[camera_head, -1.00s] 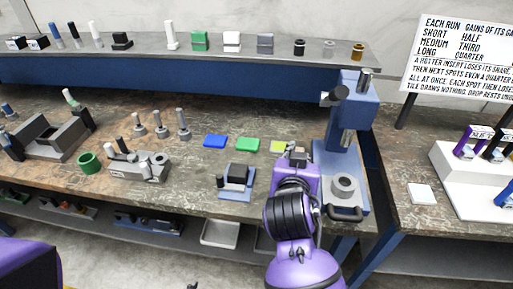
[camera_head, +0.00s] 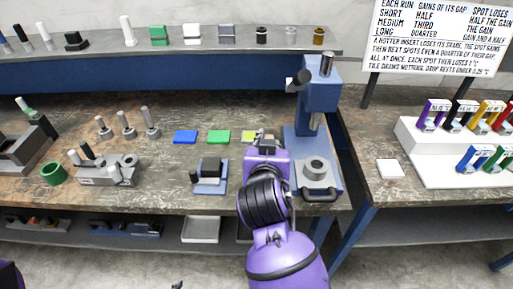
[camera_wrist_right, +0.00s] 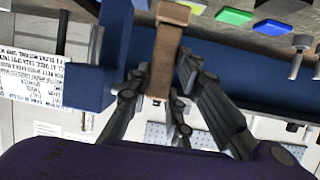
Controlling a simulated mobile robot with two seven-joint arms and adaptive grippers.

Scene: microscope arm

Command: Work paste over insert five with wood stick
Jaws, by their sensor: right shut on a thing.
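My right gripper (camera_wrist_right: 163,78) is shut on a brown, wood-coloured stick (camera_wrist_right: 160,50), which stands upright between the fingers in the right wrist view. In the head view my right wrist hides the fingers and the stick, in front of the blue press-like stand. A blue tile (camera_head: 186,137), a green tile (camera_head: 219,137) and a partly hidden yellow-green tile (camera_head: 249,136) lie in a row on the bench. I cannot tell which thing is insert five, and no paste can be made out. My left gripper is out of view.
The blue stand (camera_head: 318,95) with a grey round part (camera_head: 314,168) is close to the right of my wrist. A small blue-based fixture (camera_head: 210,178) is left of it. A white rack (camera_head: 450,160) with coloured clips and a white square (camera_head: 390,168) are on the right bench.

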